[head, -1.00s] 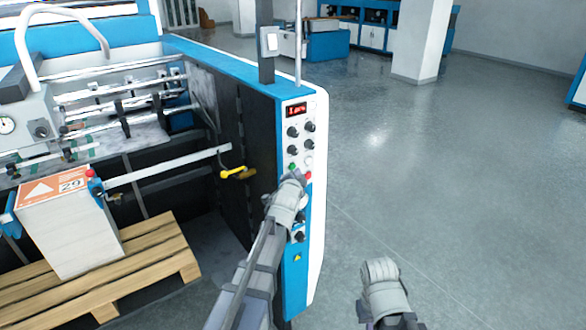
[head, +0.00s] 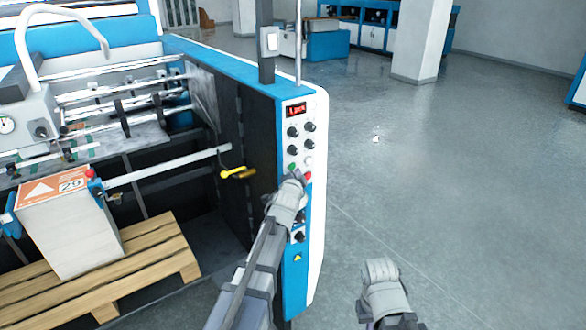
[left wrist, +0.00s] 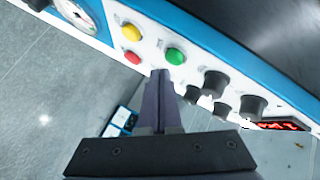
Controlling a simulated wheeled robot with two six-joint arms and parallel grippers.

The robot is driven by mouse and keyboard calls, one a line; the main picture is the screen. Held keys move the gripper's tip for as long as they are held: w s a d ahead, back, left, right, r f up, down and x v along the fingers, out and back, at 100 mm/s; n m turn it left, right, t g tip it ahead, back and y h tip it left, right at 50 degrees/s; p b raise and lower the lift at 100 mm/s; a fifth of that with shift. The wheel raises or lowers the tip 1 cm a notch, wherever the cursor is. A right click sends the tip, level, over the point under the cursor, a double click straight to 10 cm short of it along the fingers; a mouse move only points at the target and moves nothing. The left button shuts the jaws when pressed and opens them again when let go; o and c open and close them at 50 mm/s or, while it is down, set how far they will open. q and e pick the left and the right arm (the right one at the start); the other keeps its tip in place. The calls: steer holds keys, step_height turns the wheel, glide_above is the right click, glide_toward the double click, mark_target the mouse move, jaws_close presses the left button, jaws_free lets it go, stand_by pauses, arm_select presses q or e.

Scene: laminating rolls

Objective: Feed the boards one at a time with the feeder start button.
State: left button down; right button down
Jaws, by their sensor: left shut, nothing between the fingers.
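The control panel (head: 298,200) is on the machine's blue and white end post. A green button (head: 292,167) and a red button (head: 308,175) sit midway down it. My left gripper (head: 295,177) is at the panel just below the green button. In the left wrist view its fingers (left wrist: 161,76) are shut and empty, with tips beside the green button (left wrist: 175,56); I cannot tell if they touch the panel. A red button (left wrist: 131,57) and a yellow button (left wrist: 131,32) are to the left. The board stack (head: 70,230) stands on a pallet. My right gripper (head: 380,270) is low over the floor, its fingers not clear.
The wooden pallet (head: 150,265) is under the feeder. A yellow handle (head: 237,173) sticks out inside the frame. Black knobs (head: 293,132) and a red display (head: 296,110) are above the buttons. Open floor (head: 450,190) is to the right.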

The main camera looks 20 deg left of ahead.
arm_select(q)
steer(key=shift+w, duration=0.1)
steer(key=shift+w+a, duration=0.2)
steer(key=shift+a, duration=0.1)
steer(key=shift+w+a, duration=0.25)
steer(key=shift+a, duration=0.1)
stand_by(1.0)
stand_by(0.3)
steer(key=shift+s+d, duration=0.55)
steer(key=shift+d, duration=0.1)
